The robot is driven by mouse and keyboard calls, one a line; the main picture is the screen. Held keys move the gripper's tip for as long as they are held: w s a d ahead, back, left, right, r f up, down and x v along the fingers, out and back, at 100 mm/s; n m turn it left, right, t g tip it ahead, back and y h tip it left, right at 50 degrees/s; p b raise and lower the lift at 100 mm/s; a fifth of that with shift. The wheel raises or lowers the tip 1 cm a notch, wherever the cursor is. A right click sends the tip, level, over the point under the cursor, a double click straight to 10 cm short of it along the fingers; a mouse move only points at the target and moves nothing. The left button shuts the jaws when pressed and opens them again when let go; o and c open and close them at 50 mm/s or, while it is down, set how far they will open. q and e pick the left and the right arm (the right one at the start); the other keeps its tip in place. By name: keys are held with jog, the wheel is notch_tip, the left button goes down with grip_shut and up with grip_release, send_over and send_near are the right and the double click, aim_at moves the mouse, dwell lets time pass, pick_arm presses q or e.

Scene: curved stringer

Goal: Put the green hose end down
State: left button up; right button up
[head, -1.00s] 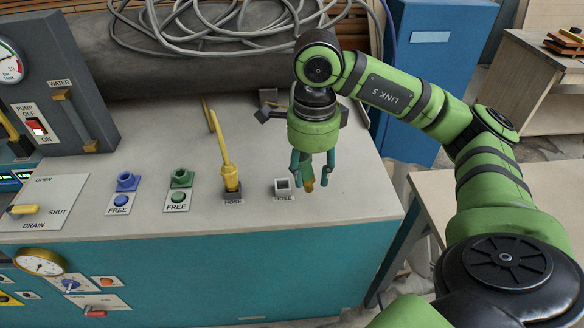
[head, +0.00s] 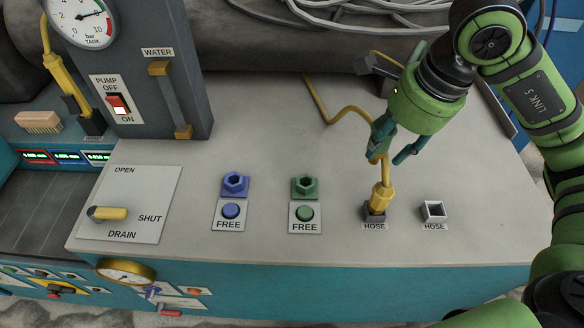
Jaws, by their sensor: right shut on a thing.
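My right gripper (head: 391,157) points down above the left HOSE holder (head: 375,213). I cannot tell whether the fingers touch this hose. The right HOSE holder (head: 434,212) is empty. My left gripper is out of view.
Blue (head: 235,185) and green (head: 305,186) sockets, both empty, stand left of the holders above FREE buttons. A grey gauge column with the WATER lever (head: 168,95) rises at the left. The bench top (head: 265,120) between is bare. Grey cable lies coiled behind.

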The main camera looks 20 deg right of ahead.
jog(key=shift+w+a+f, duration=0.1)
jog(key=shift+w+a, duration=0.1)
jog(key=shift+a, duration=0.15)
jog(key=a, duration=0.1)
jog(key=w+a+f+p, duration=0.1)
jog(key=a+f+p, duration=0.1)
jog(key=a, duration=0.1)
jog(key=shift+w+f, duration=0.2)
jog(key=shift+f, duration=0.05)
jog(key=p, duration=0.2)
send_over(311, 185)
notch_tip(311, 185, down, 4)
jog(key=shift+s+d+r, duration=0.1)
jog(key=shift+f, duration=0.2)
jog(key=x, duration=0.1)
jog(key=p+x, duration=0.1)
jog(key=x, duration=0.1)
jog(key=shift+s+d+f+p, duration=0.15)
jog(key=shift+s+p, duration=0.05)
jog(key=shift+p, duration=0.1)
jog(key=shift+f, duration=0.35)
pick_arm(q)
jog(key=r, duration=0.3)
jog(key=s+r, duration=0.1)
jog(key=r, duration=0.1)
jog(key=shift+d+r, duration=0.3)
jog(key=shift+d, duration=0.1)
